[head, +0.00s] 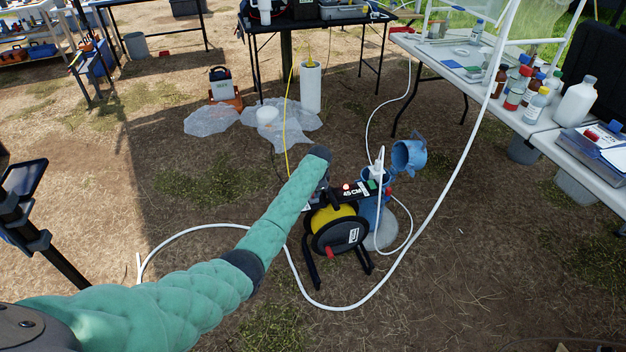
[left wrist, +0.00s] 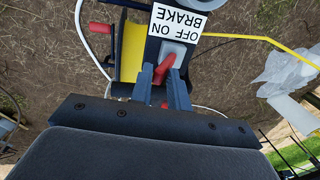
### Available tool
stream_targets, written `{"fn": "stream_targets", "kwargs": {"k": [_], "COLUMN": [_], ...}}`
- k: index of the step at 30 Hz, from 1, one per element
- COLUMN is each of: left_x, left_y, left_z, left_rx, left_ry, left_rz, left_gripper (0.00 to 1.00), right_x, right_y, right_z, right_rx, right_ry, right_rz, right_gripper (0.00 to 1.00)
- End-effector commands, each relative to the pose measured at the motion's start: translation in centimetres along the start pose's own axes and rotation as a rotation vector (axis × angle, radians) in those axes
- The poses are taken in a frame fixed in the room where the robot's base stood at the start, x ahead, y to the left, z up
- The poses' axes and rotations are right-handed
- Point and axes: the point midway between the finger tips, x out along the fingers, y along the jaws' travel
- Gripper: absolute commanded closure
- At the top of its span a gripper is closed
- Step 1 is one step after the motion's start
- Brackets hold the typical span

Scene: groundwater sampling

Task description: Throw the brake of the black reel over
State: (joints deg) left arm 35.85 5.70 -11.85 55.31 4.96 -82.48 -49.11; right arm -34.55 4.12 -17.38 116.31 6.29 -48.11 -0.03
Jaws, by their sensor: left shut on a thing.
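The black reel (head: 341,238) with yellow tape stands on its black frame on the dirt, at the middle of the head view. My left arm reaches to its upper left, and the arm's end mostly hides the gripper there. In the left wrist view the red brake lever (left wrist: 166,64) stands on a grey plate beside a white label (left wrist: 179,22) reading BRAKE, OFF, ON, upside down. My left gripper (left wrist: 169,86) is shut on the lever, with a finger on each side. Which mark the lever points to is unclear. My right gripper is not in view.
A blue container (head: 409,155) and a white hose (head: 330,307) are close to the reel. A bottle-laden table (head: 508,112) stands at right. A white cylinder (head: 310,88) and plastic sheets (head: 211,119) are behind. Open ground lies in front.

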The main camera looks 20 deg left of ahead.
Motion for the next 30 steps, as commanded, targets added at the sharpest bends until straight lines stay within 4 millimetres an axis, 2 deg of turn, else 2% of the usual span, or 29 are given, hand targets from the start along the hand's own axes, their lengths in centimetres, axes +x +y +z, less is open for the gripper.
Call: {"fn": "stream_targets", "kwargs": {"k": [3, 14, 22, 29, 30], "left_x": [0.1, 0.2, 1.0, 1.3, 1.3], "left_y": [0.7, 0.8, 2.5, 2.8, 2.9], "left_z": [0.1, 0.1, 0.1, 0.0, 0.0], "left_rx": [0.0, 0.0, 0.001, 0.0, 0.0], "left_ry": [-0.001, 0.0, -0.001, 0.0, 0.0], "left_rz": [-0.02, -0.032, -0.115, -0.132, -0.132], "left_gripper": [0.96, 0.96, 0.94, 0.94, 0.78], "right_x": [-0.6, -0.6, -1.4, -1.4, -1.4], "right_y": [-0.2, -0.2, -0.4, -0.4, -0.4], "right_z": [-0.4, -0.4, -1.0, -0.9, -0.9], "right_rx": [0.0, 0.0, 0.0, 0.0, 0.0], "right_ry": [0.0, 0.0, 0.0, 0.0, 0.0], "right_rz": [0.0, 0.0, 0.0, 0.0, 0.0], "right_gripper": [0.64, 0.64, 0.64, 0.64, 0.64]}}
